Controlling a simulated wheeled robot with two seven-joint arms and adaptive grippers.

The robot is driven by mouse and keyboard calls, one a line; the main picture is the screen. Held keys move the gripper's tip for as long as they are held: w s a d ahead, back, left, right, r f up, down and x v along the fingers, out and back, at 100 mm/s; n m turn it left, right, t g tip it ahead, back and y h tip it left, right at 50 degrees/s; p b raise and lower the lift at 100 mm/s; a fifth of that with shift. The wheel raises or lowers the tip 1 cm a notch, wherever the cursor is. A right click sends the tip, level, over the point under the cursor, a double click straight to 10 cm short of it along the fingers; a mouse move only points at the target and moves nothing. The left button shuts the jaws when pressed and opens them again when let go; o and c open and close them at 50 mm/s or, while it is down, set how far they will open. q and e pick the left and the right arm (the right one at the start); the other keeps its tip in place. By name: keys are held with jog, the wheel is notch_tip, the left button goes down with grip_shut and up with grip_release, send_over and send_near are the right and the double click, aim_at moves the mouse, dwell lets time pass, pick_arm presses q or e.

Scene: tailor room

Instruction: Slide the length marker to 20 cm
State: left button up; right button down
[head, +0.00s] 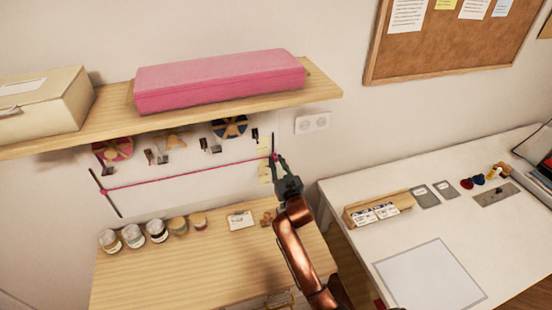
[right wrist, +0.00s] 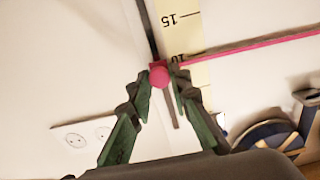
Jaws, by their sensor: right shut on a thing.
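The length marker is a small red knob (right wrist: 159,76) on a dark vertical rail (right wrist: 148,28) on the wall. My right gripper (right wrist: 159,82) is shut on the knob, one green-dark finger on each side. A pale yellow scale (right wrist: 187,45) runs beside the rail, with 15 and 10 readable; the knob is close to the 10. In the head view my right gripper (head: 278,161) reaches up to the wall beside the scale (head: 264,172). A pink ribbon (head: 190,175) stretches from the knob to a left rail (head: 105,193). My left gripper is out of view.
A wooden shelf (head: 115,117) with a pink box (head: 220,80) is above. Ribbon spools (head: 230,127) hang under it. Jars (head: 133,236) stand on the wooden table (head: 190,280) below. A wall socket (head: 312,123) is to the right. The wall below the knob looks clear.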

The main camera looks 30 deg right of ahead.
notch_tip(320, 180, down, 10)
jog(key=b, duration=0.3)
jog(key=shift+f+b, duration=0.25)
jog(key=shift+b, duration=0.15)
jog(key=shift+r, duration=0.1)
jog(key=c, duration=1.8)
grip_release()
jog(key=v, duration=1.2)
